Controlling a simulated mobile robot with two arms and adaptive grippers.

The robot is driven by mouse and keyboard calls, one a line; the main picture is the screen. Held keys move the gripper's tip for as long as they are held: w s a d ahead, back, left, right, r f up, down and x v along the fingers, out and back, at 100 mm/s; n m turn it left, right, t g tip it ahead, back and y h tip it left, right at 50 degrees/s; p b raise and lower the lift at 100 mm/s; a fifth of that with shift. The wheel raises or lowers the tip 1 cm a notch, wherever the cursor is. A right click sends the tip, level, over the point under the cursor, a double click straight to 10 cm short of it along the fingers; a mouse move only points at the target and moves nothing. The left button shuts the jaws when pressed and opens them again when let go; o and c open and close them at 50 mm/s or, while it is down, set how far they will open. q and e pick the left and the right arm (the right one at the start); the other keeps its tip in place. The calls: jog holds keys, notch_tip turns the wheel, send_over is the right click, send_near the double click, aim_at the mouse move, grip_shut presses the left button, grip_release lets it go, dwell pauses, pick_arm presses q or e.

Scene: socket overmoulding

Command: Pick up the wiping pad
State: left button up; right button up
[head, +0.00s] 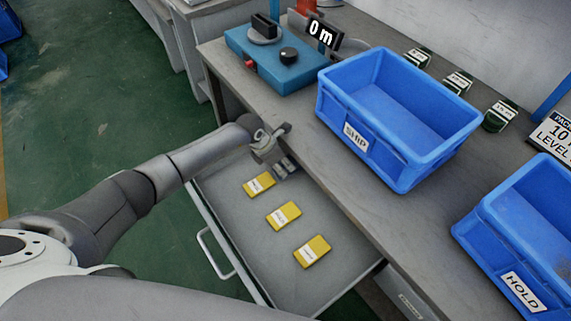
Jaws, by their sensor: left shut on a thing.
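My left gripper (284,166) is over the far end of the open grey drawer (228,204), beside the bench edge. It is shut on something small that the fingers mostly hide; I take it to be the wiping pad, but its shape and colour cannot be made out. Three yellow packs with white labels lie in a row in the drawer: the far one (259,184) close to the gripper, the middle one (283,215) and the near one (312,251). Their label text is too small to read. My right gripper is not in view.
Several small dark labelled items stand behind the SHIP bin. Both bins look empty inside where visible. The drawer handle (212,255) faces left.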

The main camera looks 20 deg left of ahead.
pick_arm(q)
jog(key=shift+s+a+f, duration=0.1)
jog(key=shift+s, duration=0.05)
jog(key=shift+s+a+r, duration=0.35)
jog(key=shift+a+r, duration=0.05)
jog(key=shift+r, duration=0.2)
jog(key=s+a+r, duration=0.7)
jog(key=s+a, duration=0.1)
jog(key=s, duration=0.1)
jog(key=shift+s+a, duration=0.15)
jog(key=shift+a, duration=0.2)
